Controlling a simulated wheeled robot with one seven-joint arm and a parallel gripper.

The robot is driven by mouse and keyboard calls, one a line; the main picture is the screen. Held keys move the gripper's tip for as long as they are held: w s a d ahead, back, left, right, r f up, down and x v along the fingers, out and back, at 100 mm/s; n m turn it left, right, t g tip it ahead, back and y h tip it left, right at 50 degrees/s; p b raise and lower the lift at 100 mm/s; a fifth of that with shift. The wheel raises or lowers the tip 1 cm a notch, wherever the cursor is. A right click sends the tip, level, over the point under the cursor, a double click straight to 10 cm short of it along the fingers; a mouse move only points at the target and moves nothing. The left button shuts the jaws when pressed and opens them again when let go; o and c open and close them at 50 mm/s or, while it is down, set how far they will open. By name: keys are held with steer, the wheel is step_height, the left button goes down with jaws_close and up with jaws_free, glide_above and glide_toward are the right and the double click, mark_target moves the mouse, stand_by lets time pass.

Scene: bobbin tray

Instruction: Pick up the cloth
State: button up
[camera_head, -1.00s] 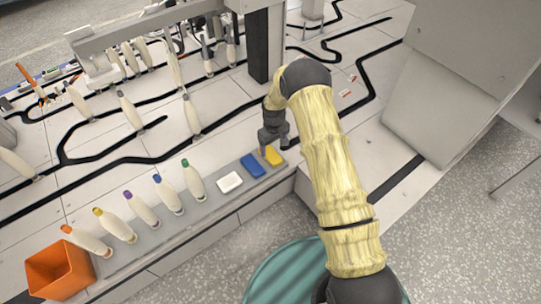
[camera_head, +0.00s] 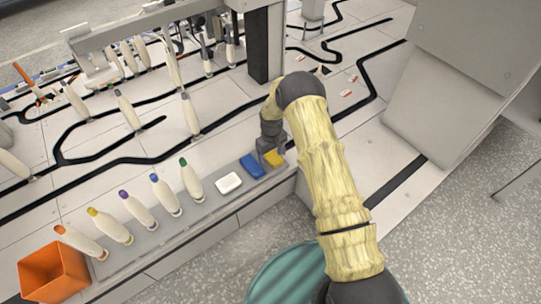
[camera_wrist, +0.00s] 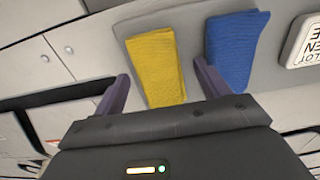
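A folded yellow cloth (camera_head: 274,158) lies at the right end of the grey strip. A folded blue cloth (camera_head: 252,166) lies just left of it. In the wrist view the yellow cloth (camera_wrist: 156,66) shows between and beyond my two purple-grey fingers, and the blue cloth (camera_wrist: 237,50) is to the right, its near edge by the right finger. My gripper (camera_wrist: 161,70) is open and empty. In the head view my gripper (camera_head: 273,149) is over the yellow cloth and partly hides it. Whether the fingers touch it I cannot tell.
A white labelled block (camera_head: 228,184) lies left of the blue cloth. A grey panelled box (camera_head: 440,110) stands right of my arm.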

mark_target(271, 155)
steer(key=c, duration=0.9)
steer(key=shift+c, duration=0.2)
step_height(271, 155, up, 10)
steer(key=p, duration=0.3)
steer(key=shift+p, duration=0.35)
